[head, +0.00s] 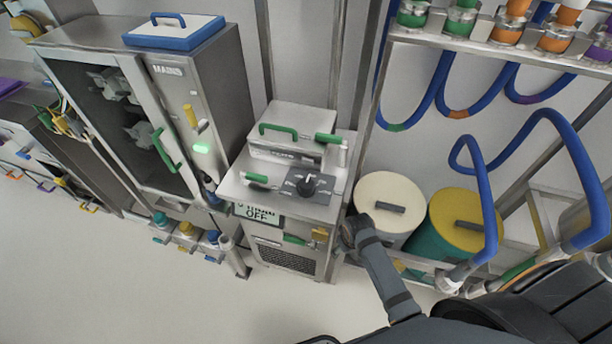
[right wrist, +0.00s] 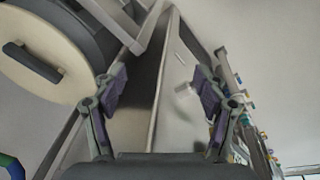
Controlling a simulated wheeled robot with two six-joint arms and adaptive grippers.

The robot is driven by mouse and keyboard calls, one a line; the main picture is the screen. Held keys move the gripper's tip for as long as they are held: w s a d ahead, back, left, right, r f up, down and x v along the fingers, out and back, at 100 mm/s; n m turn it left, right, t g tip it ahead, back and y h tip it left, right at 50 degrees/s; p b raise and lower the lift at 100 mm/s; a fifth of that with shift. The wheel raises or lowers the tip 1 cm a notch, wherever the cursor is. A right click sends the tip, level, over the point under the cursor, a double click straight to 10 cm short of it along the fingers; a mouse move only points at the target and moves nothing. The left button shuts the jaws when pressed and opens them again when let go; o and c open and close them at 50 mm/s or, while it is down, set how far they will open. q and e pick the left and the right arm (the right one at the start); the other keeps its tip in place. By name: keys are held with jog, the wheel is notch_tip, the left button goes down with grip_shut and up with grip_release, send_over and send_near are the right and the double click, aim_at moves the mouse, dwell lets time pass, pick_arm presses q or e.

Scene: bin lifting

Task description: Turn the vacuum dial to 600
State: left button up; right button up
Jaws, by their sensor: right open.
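The vacuum dial (head: 308,185) is a black round knob on a dark plate, on the top of a metal vacuum unit (head: 318,212) in the middle of the head view. The display (head: 263,215) on the unit's front edge reads OFF. The scale marks around the dial are too small to read. My right gripper (head: 350,230) is beside the unit's right side, below and right of the dial, apart from it. In the right wrist view my right gripper (right wrist: 162,90) is open and empty, with metal panels beyond its fingers. My left gripper is not in view.
A white-lidded drum (head: 385,190) and a yellow-lidded drum (head: 455,215) stand right of the unit, under a rack with blue hoses (head: 490,100). The white lid (right wrist: 50,45) also shows in the right wrist view. A metal cabinet (head: 205,85) stands left. The front floor is clear.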

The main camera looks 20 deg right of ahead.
aim_at(307, 183)
notch_tip(307, 183, up, 13)
jog(key=w+p, duration=0.2)
jog(key=w+a+r+n, duration=0.1)
jog(key=w, duration=0.2)
jog(key=w+a+n, duration=0.1)
jog(key=w, duration=0.2)
jog(key=w+a+r+n+g, duration=0.1)
jog(key=w, duration=0.2)
jog(key=shift+w+a+r+n+y, duration=0.1)
jog(key=shift+a+r+n+y, duration=0.1)
jog(key=shift+r+n+y, duration=0.15)
jog(key=w+a+r+n, duration=0.1)
jog(key=w+r, duration=0.1)
jog(key=w+a+r+n, duration=0.1)
jog(key=w+r, duration=0.1)
jog(key=w+a+r+n+g, duration=0.1)
jog(key=w+a+r+n, duration=0.1)
jog(key=w+r, duration=0.1)
jog(key=shift+w, duration=0.1)
jog(key=shift+w+a+r, duration=0.15)
jog(key=shift+a+r, duration=0.05)
jog(key=shift+r, duration=0.1)
jog(key=shift+f, duration=0.1)
notch_tip(307, 183, down, 10)
jog(key=shift+d+f+p, duration=0.1)
jog(key=shift+p, duration=0.75)
jog(key=shift+c, duration=0.2)
